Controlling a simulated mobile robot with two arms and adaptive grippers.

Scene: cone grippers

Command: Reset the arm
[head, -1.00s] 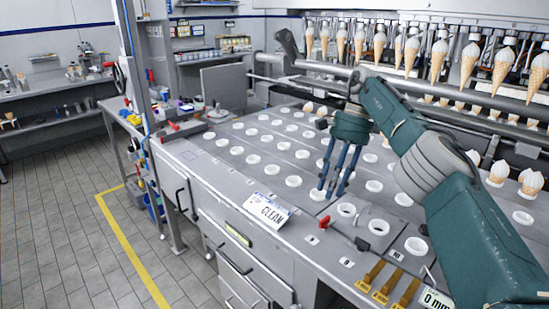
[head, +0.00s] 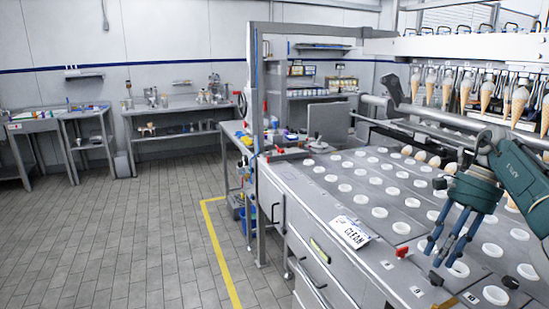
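My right arm (head: 520,175) comes in from the right edge, green and grey. Its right gripper (head: 443,254) hangs fingers-down over the front right part of the grey cone table (head: 300,190). Its blue fingers are spread apart with nothing visible between them, so it looks open and empty. My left gripper is not in view.
The table top carries rows of white ring holders (head: 379,212) and a "CLEAN" sign (head: 352,232). Ice cream cones (head: 487,95) hang from a rack at the back right. A workbench (head: 175,110) stands along the far wall. The tiled floor (head: 120,230) at left is clear.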

